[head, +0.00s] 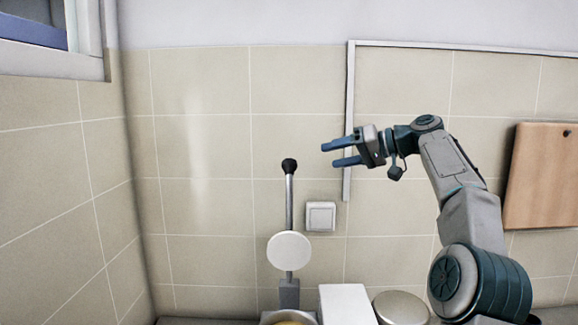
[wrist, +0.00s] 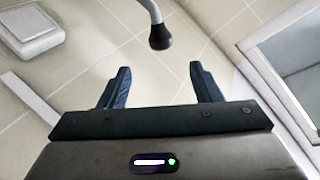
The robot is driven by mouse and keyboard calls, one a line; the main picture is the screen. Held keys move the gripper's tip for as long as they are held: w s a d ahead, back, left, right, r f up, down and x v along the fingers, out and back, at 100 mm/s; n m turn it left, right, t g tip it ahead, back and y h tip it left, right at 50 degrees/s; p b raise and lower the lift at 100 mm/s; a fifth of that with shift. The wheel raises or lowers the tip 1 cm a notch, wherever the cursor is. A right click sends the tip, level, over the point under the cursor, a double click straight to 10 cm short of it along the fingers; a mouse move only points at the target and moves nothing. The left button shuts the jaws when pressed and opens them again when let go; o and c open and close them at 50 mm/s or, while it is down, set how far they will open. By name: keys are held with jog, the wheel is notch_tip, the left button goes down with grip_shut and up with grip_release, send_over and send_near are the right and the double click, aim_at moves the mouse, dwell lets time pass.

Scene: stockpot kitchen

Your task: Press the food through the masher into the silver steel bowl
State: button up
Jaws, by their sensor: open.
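The masher's lever (head: 289,205) stands nearly upright in the head view, with a black knob (head: 289,165) at its top and a round white disc (head: 289,251) lower down. Below it, at the bottom edge, a round rim holds yellowish food (head: 290,322), mostly cut off. The silver steel bowl cannot be made out for certain. My gripper (head: 330,154) is open and empty, to the right of the knob and apart from it. In the wrist view the knob (wrist: 160,38) hangs beyond and between the open fingertips (wrist: 159,68).
A white block (head: 345,303) and a round pale-topped container (head: 400,307) stand right of the masher. A wall switch (head: 320,216) is behind. A wooden board (head: 541,176) hangs at the right, and a window (head: 50,35) is at upper left.

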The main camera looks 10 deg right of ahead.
aim_at(289, 166)
jog(key=p+x, duration=0.2)
jog(key=x, duration=1.1)
jog(key=shift+w+a+f+p, duration=0.1)
jog(key=shift+a+p, duration=0.2)
jog(key=shift+c, duration=0.4)
